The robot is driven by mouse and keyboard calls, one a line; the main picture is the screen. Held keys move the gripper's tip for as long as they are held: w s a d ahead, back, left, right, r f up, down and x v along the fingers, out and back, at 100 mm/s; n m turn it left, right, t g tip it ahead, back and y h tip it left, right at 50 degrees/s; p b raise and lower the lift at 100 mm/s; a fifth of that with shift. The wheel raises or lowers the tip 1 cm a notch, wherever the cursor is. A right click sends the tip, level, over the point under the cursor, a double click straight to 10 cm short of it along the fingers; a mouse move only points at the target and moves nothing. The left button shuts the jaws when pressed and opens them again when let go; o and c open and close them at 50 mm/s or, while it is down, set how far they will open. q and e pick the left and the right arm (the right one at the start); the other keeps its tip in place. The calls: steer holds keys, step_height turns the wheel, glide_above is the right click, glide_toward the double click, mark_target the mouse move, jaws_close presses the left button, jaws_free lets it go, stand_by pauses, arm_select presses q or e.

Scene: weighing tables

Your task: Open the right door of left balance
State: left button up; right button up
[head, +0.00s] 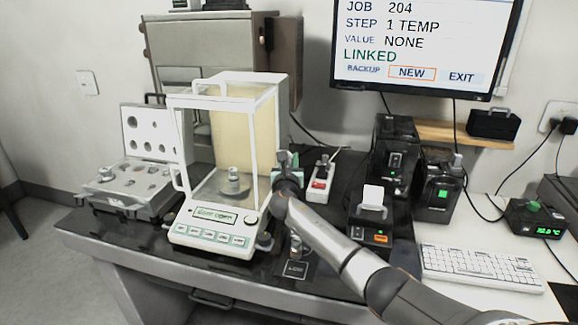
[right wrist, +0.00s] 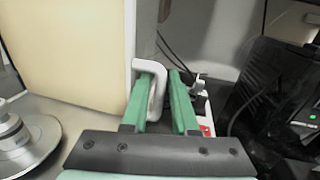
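The balance (head: 211,239) stands on the dark table, with a white-framed clear draft shield and a small metal weight (head: 233,174) on its pan. Its right door's white handle (right wrist: 158,88) shows in the right wrist view. My right gripper (head: 287,160) is at the right side of the shield. In the right wrist view its two green fingers (right wrist: 163,85) are apart; the handle's bar lies between them, close to the left finger, with a gap to the right finger. I cannot tell whether the handle is touched. The right door looks closed. My left gripper is not in view.
An open case of weights (head: 130,185) stands left of the balance. A small white device with a red switch (head: 319,183) is just right of my gripper, and black devices (head: 393,160) stand farther right. A keyboard (head: 480,268) lies at the right front.

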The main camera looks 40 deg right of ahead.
steer(key=shift+s+a, duration=0.2)
steer(key=shift+s, duration=0.05)
arm_select(q)
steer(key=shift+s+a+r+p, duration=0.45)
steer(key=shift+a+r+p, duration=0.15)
steer(key=shift+p, duration=0.55)
arm_select(e)
steer(key=v, duration=1.1)
steer(key=shift+s+a, duration=0.25)
